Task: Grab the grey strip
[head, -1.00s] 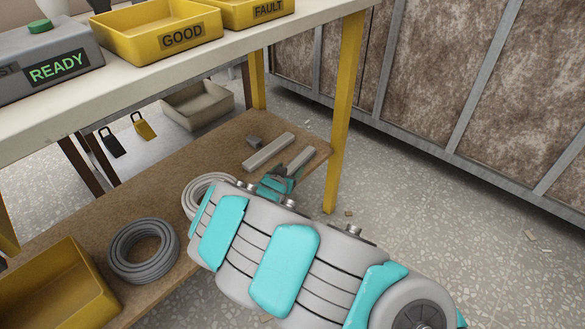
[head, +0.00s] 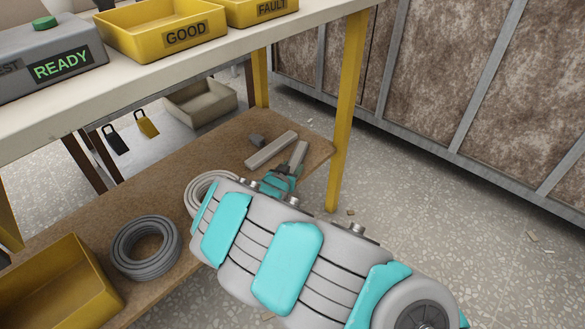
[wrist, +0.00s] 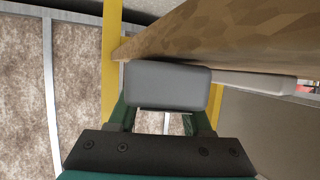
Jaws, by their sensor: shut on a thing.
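Two light grey strips are at the right end of the brown lower shelf. My gripper (head: 280,182) is shut on the near end of the right grey strip (head: 299,154), which points away from it. In the wrist view this strip's grey end (wrist: 167,85) fills the space between the fingers of my gripper (wrist: 160,120). The other grey strip (head: 271,149) lies on the shelf just to the left; it also shows in the wrist view (wrist: 258,83). I cannot tell whether the held strip is clear of the shelf.
The brown shelf (head: 215,148) also holds a small dark block (head: 257,141), a white coil (head: 205,188), a grey coil (head: 145,247) and a yellow bin (head: 60,285). A yellow table leg (head: 349,110) stands right of the strips. The tabletop (head: 200,52) is above.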

